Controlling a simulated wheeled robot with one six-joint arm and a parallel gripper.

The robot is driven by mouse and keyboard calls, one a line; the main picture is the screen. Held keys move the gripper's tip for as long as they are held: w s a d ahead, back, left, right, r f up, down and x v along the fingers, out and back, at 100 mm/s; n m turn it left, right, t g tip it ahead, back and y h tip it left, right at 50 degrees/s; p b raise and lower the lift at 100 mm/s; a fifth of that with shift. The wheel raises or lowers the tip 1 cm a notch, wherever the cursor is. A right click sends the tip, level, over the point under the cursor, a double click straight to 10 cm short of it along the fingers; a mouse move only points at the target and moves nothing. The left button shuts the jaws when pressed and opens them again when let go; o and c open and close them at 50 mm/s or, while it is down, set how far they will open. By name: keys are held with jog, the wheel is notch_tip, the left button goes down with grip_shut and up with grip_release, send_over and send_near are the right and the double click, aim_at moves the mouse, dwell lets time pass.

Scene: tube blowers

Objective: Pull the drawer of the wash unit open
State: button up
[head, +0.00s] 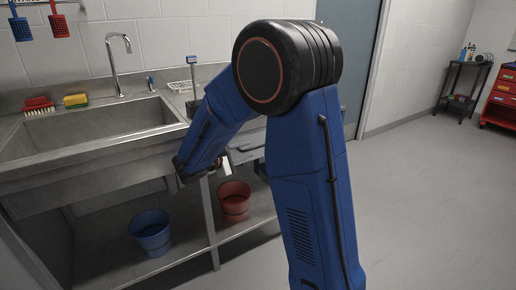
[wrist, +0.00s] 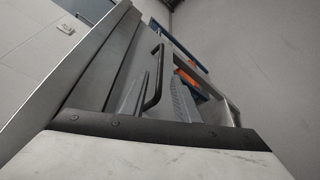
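The wash unit (head: 95,165) is a steel sink bench on the left of the head view. In the wrist view a steel front (wrist: 122,60), which looks like the drawer's, carries a black bar handle (wrist: 153,82). My gripper (head: 217,167) is low by the unit's front edge, right of the basin, and my arm hides much of that area. In the wrist view my gripper (wrist: 160,88) has its grey fingers apart, one either side of the handle. I cannot tell whether they touch it. How far the drawer stands out is hidden.
A blue bucket (head: 151,232) and a red bucket (head: 234,200) stand on the lower shelf. A tap (head: 116,62), a red brush (head: 38,105) and a yellow sponge (head: 76,100) are above. Floor to the right is clear up to a red cart (head: 500,100).

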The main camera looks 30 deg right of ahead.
aim_at(256, 148)
jog(key=x, duration=0.8)
grip_shut()
